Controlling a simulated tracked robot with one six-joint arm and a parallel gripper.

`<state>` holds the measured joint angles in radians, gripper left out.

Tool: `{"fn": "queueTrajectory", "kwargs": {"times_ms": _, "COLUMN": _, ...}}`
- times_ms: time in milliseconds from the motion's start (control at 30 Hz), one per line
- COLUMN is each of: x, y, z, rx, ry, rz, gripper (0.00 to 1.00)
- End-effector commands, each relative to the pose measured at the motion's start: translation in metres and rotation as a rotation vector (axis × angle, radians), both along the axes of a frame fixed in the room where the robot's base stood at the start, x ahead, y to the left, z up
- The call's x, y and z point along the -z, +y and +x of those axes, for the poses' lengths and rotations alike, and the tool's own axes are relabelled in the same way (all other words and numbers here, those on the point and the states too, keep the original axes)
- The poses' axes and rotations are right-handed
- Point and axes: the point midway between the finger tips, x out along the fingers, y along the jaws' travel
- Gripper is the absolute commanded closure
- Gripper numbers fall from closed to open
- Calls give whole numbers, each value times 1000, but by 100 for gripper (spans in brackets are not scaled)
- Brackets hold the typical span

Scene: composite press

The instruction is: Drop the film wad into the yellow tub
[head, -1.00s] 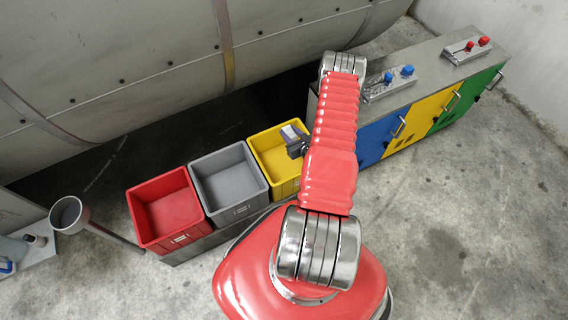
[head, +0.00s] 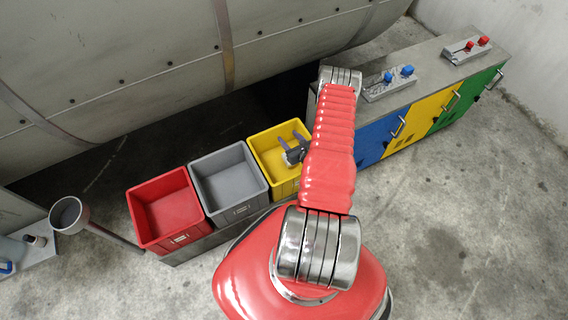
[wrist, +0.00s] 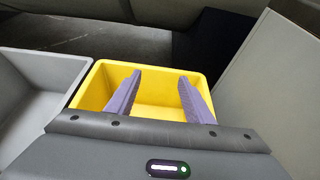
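The yellow tub (head: 262,152) stands at the right end of the row of tubs. It also shows in the wrist view (wrist: 88,90), straight ahead beyond my fingers. My gripper (wrist: 160,76) is open over it, its two purple-grey fingers well apart with nothing between them. In the head view my gripper (head: 291,139) shows over the tub, partly behind my red arm. A small pale patch sits just below the fingers there; I cannot tell whether it is the film wad or part of my gripper. The wrist view shows no wad; the tub's near floor is hidden.
A grey tub (head: 229,184) and a red tub (head: 168,207) stand left of the yellow one. A cabinet with blue, yellow and green doors (head: 430,112) stands to the right. A large metal cylinder (head: 150,60) lies behind. The floor at right is clear.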

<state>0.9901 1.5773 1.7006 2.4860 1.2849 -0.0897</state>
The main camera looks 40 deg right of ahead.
Motion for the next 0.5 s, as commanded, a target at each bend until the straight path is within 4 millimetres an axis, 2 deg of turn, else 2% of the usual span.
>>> {"fn": "queueTrajectory", "kwargs": {"times_ms": 100, "x": 0, "y": 0, "z": 0, "rx": 0, "ry": 0, "rz": 0, "gripper": 44}}
{"fn": "queueTrajectory", "kwargs": {"times_ms": 500, "x": -2, "y": 2, "z": -6, "rx": 0, "ry": 1, "rz": 1, "gripper": 44}}
